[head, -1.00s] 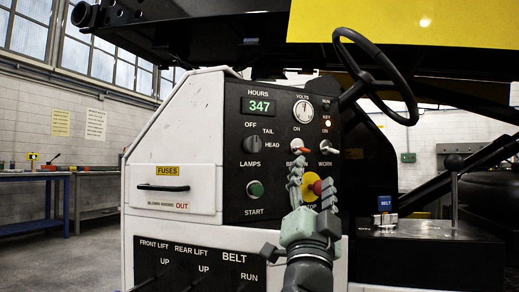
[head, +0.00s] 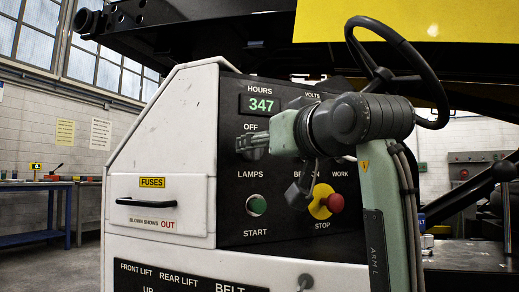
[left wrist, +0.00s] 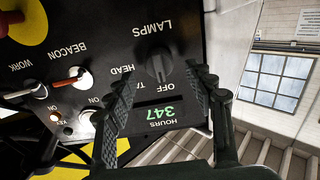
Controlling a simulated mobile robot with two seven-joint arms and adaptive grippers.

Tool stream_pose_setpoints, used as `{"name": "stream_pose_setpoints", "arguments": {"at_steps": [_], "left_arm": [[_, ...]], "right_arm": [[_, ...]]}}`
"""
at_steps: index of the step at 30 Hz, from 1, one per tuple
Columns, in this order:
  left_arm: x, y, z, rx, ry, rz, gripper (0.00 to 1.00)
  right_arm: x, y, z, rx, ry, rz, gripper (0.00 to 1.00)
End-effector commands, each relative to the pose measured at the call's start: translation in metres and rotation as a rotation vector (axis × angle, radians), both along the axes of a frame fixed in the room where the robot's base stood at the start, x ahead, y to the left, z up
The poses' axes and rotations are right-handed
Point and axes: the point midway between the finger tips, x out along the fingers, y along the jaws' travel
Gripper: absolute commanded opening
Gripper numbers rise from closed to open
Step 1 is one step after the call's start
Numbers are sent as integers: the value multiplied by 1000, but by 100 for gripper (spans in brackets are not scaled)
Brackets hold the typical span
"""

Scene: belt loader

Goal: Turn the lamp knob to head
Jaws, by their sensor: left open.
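The lamp knob (left wrist: 158,65) is a dark round knob on the black panel, above the LAMPS label as read in the head view. In the left wrist view its ridge appears to line up with OFF; HEAD is readable to one side, and TAIL is partly covered by a finger. My left gripper (left wrist: 157,76) is open, its two ribbed fingers on either side of the knob in that view. Contact cannot be told. In the head view the left gripper (head: 243,145) is in front of the panel and hides the knob. My right gripper is not in view.
A green START button (head: 257,205) and red STOP button (head: 335,203) on a yellow disc lie below. The BEACON switch (left wrist: 80,75) and WORK switch (left wrist: 58,88) are nearby. A steering wheel (head: 435,75) stands at upper right. The fuse drawer handle (head: 152,202) sticks out left.

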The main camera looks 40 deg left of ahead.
Motion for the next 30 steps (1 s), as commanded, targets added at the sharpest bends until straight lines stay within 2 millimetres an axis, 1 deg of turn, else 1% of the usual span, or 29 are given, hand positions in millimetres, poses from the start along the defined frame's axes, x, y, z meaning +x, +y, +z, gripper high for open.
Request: {"name": "stream_pose_setpoints", "arguments": {"at_steps": [1, 3, 6, 15, 27, 30], "left_arm": [[4, 6, 0, -1, 1, 0, 54], [8, 13, 0, 0, 0, 0, 54], [11, 18, 0, 1, -1, 0, 54], [13, 21, 1, 2, -1, -1, 54], [13, 21, 0, 2, -1, -1, 5], [13, 21, 1, 3, 1, -1, 5]], "right_arm": [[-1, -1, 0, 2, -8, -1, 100], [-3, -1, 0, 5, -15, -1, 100], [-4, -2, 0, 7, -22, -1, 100], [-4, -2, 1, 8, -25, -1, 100], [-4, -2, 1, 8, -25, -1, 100], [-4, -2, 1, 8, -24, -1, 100]]}}
